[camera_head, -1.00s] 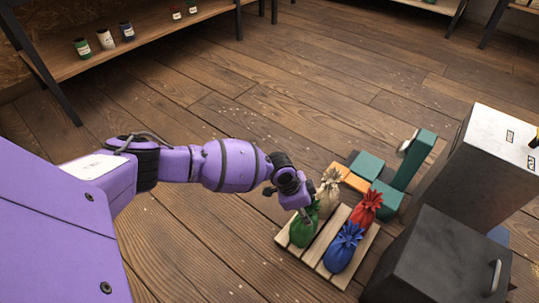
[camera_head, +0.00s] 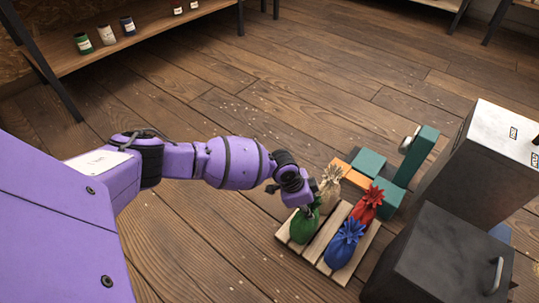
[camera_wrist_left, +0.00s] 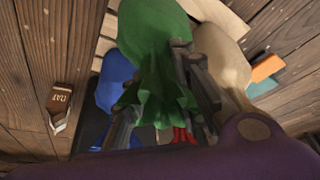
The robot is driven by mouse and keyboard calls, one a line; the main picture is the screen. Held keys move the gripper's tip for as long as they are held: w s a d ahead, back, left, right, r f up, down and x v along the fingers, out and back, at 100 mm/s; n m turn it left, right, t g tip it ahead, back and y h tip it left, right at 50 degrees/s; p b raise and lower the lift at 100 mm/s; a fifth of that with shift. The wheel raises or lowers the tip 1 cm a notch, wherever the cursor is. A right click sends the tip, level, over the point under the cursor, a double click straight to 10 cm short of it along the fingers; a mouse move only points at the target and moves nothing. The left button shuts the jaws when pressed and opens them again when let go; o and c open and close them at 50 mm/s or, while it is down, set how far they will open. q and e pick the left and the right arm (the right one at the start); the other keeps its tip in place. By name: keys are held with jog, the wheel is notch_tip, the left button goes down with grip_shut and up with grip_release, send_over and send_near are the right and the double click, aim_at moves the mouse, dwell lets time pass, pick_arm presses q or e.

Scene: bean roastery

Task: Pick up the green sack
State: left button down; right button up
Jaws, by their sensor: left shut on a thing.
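The green sack (camera_head: 304,227) stands on the near left part of a wooden pallet (camera_head: 328,262). My left gripper (camera_head: 307,208) reaches down onto the sack's top from the left. In the left wrist view the green sack (camera_wrist_left: 155,30) fills the upper middle, and the left gripper's dark fingers (camera_wrist_left: 158,95) are shut on its gathered neck. The sack still appears to be at pallet height; I cannot tell whether its base touches the slats. My right gripper is not in view.
A blue sack (camera_head: 343,246), a red sack (camera_head: 369,204) and a beige sack (camera_head: 330,188) stand close by on the pallet. A dark cabinet (camera_head: 440,262) stands at the right. Floor left of the pallet is clear.

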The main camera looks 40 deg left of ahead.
pick_arm(q)
jog(key=shift+d+r, duration=0.15)
jog(key=shift+r, duration=0.05)
